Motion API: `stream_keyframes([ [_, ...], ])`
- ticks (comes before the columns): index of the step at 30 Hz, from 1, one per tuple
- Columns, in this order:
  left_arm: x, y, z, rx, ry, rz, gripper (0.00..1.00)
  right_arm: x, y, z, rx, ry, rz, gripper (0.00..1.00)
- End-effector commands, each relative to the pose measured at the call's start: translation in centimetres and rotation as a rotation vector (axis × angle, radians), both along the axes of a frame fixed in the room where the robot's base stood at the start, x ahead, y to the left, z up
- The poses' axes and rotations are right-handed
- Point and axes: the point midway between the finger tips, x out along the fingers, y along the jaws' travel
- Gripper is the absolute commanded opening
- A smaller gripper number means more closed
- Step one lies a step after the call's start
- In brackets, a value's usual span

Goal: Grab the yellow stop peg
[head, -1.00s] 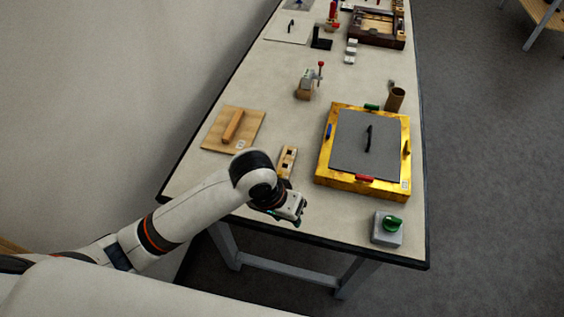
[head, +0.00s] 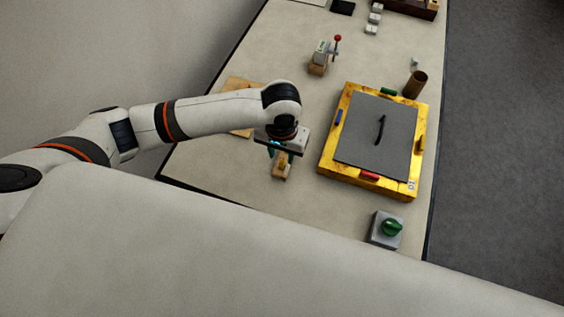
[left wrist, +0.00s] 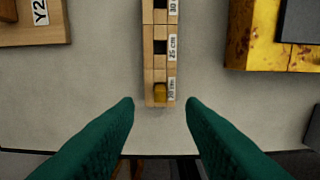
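The yellow stop peg (left wrist: 160,93) stands in the hole by the "20 cm" label of a narrow wooden block (left wrist: 148,60). In the head view the block (head: 279,176) lies beneath my left gripper (head: 281,157), which partly hides it. My left gripper (left wrist: 162,104) is open and empty. Its two green fingertips appear left and right of the peg's end of the block in the left wrist view, with a gap on each side. I cannot tell their exact height above the peg. My right gripper is in neither view.
A yellow box (head: 326,167) with a grey lid (head: 365,150) stands to the right of the block. A grey box with a green knob (head: 391,228) sits near the front edge. A wooden board (head: 240,84) lies behind my left arm. A red-knobbed device (head: 319,60) stands farther back.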

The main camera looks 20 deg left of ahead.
Motion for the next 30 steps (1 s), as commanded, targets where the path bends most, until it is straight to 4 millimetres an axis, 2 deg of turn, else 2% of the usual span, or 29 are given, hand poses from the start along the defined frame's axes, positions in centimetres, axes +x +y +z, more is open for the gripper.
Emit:
stream_keyframes([
  [4, 0.0, 0.0, -1.1, 0.001, 0.002, 0.001, 0.36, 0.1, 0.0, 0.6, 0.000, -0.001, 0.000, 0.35],
  [8, 0.0, 0.1, -3.0, 0.002, 0.003, 0.000, 0.36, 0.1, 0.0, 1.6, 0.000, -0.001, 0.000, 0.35],
  [12, 0.0, 0.0, -4.9, 0.000, 0.000, -0.001, 0.36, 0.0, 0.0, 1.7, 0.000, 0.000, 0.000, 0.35],
  [20, 0.1, 0.0, -5.5, -0.001, -0.002, -0.002, 0.36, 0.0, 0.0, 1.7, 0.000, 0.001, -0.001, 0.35],
  [21, 0.1, 0.0, -5.5, -0.001, -0.002, -0.002, 0.35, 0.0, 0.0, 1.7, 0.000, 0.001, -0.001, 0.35],
  [27, 0.1, 0.0, -5.4, -0.001, -0.002, -0.001, 0.02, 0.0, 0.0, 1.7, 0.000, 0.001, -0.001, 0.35],
  [30, 0.1, 0.0, -5.4, -0.001, -0.002, -0.001, 0.00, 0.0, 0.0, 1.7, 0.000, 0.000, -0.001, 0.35],
])
